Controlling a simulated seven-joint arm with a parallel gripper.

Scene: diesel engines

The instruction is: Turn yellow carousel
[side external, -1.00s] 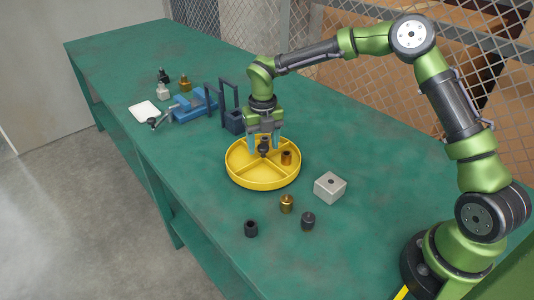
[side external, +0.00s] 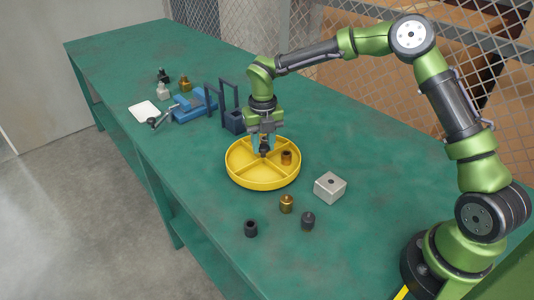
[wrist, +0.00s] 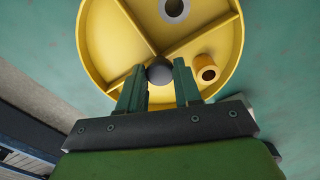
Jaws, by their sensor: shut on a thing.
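The yellow carousel (side external: 236,176) is a round, divided tray on the green bench. It also fills the top of the wrist view (wrist: 97,50). A dark round knob (wrist: 159,72) stands at its centre. My gripper (side external: 264,147) points down over the centre, with its fingers shut on the dark knob. In the wrist view the fingers (wrist: 160,84) stand on either side of the knob. A copper-coloured bushing (side external: 286,157) stands in one compartment, right of the gripper. A grey part with a hole (wrist: 174,8) sits in another compartment in the wrist view; I cannot make it out in the side view.
A grey block with a hole (side external: 330,187), a brass part (side external: 287,204) and two dark parts (side external: 251,228) (side external: 308,220) stand in front of the carousel. Behind it are a dark blue frame (side external: 233,119), a blue vise (side external: 194,106) and a white pad (side external: 143,111).

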